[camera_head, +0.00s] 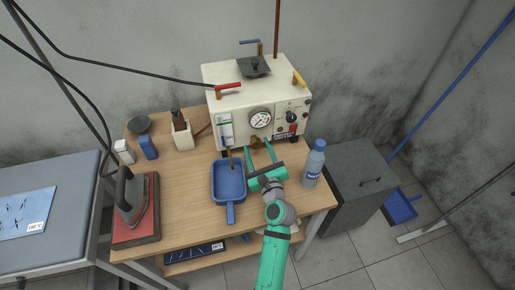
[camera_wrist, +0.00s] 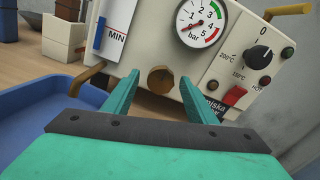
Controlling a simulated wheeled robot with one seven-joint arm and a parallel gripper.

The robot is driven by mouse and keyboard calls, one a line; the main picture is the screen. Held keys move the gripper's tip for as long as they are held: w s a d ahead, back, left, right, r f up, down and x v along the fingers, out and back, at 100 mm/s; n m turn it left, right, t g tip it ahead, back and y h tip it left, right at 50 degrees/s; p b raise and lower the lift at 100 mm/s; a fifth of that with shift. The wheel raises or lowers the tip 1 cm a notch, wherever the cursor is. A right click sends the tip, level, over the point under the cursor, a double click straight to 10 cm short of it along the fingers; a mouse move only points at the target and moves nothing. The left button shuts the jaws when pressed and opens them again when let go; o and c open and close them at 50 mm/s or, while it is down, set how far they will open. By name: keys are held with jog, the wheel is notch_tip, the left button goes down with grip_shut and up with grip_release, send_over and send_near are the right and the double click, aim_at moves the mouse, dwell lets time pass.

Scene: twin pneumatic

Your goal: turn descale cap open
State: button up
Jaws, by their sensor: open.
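A cream boiler unit (camera_head: 240,101) stands at the back of the wooden table. A round brass cap (camera_wrist: 160,79) sits low on its front, below the pressure gauge (camera_wrist: 201,22); I take it for the descale cap. In the head view the brass cap (camera_head: 257,142) shows just beyond my fingers. My gripper (camera_head: 257,149) is open and empty, pointing at the boiler front. In the wrist view my gripper's fingertips (camera_wrist: 158,82) lie left and right of the cap. I cannot tell whether the tips reach around it; no contact shows.
A blue tray (camera_head: 229,203) lies left of my gripper, with a brass spout (camera_wrist: 88,79) near it. A water bottle (camera_head: 314,163) stands to the right. A dial (camera_wrist: 258,56) and red switch (camera_wrist: 233,96) are right of the cap. An iron (camera_head: 133,194) stands far left.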

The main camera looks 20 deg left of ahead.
jog(key=shift+w+a, duration=0.1)
jog(key=shift+w, duration=0.1)
jog(key=shift+c, duration=0.4)
jog(key=c, duration=1)
